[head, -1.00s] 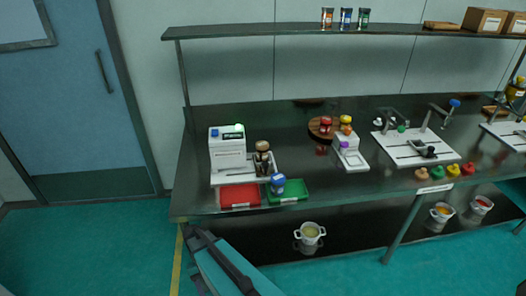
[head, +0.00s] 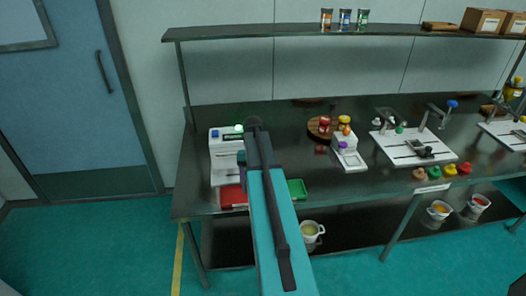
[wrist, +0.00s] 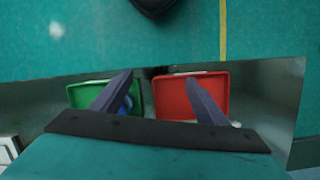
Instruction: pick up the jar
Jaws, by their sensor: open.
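My gripper (wrist: 158,80) shows in the wrist view with its two dark fingers spread apart and nothing between the tips. A blue jar (wrist: 127,104) stands at the green tray, mostly hidden behind the left finger. The green tray (wrist: 79,97) lies under the left finger and the red tray (wrist: 219,92) under the right finger. In the head view the red tray (head: 232,197) and green tray (head: 298,188) sit at the bench's front edge. My arm covers the space between them and hides the blue jar there.
A white machine (head: 221,145) with a green light stands behind the trays. Several jars (head: 345,18) stand on the shelf above. A white pot (head: 311,232) is below the bench.

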